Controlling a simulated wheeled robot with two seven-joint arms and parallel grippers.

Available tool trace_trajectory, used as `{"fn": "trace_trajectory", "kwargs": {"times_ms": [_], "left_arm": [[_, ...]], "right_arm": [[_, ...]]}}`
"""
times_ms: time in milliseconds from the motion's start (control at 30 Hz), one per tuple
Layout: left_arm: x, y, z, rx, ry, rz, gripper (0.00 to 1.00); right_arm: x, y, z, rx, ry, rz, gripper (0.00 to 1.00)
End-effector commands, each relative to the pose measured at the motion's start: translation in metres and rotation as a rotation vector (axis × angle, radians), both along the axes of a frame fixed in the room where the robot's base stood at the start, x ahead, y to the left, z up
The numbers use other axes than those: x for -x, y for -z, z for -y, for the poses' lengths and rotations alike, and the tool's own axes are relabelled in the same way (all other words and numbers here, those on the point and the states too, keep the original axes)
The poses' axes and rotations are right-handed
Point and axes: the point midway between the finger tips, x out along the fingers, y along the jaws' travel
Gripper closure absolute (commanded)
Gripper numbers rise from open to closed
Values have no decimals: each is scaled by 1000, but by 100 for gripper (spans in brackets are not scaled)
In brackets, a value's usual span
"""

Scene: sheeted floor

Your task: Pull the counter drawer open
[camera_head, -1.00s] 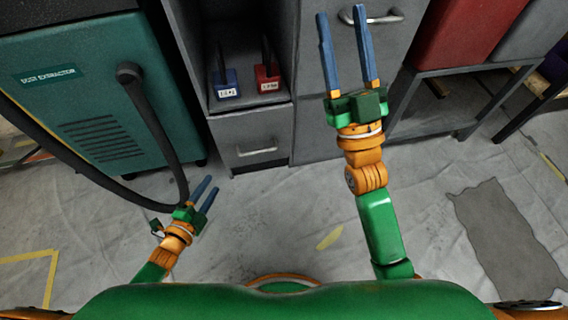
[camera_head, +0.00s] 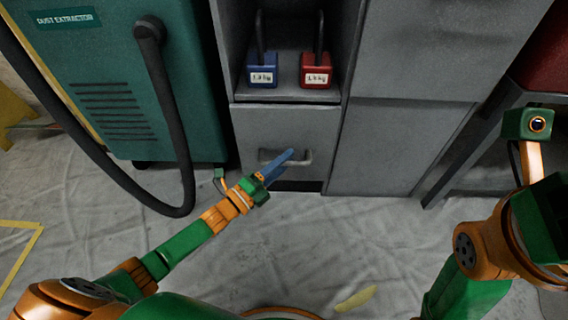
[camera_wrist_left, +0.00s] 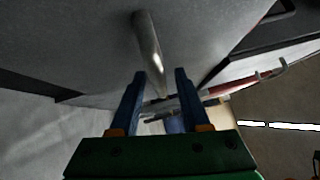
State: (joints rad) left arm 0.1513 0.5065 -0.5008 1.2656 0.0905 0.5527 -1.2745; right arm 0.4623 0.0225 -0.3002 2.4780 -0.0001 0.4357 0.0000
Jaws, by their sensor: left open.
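The grey drawer (camera_head: 250,124) sits low in the cabinet, below an open shelf, and its front looks flush. Its metal bar handle (camera_head: 305,158) lies across the front. My left gripper (camera_head: 290,154) is at the handle in the head view, its blue fingers overlapping the bar. In the left wrist view the handle (camera_wrist_left: 148,42) runs down toward the gap between the two open fingertips (camera_wrist_left: 161,74). Contact cannot be told. My right arm is at the right of the head view; its fingers are not visible.
A green dust extractor (camera_head: 105,60) with a black hose (camera_head: 165,110) stands to the left. A dark stand (camera_head: 480,140) is at right. The sheeted floor (camera_head: 330,240) before the drawer is mostly clear.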

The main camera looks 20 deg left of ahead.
Motion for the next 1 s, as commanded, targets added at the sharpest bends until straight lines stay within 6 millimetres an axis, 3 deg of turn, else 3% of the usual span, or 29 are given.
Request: {"fn": "trace_trajectory", "kwargs": {"times_ms": [67,233,1000], "left_arm": [[0,0,0,0,0,0,56],[0,0,0,1,0,0,100],[0,0,0,1,-1,-1,100]], "right_arm": [[0,0,0,0,0,-1,50],[0,0,0,0,0,-1,50],[-1,0,0,0,-1,-3,50]]}}
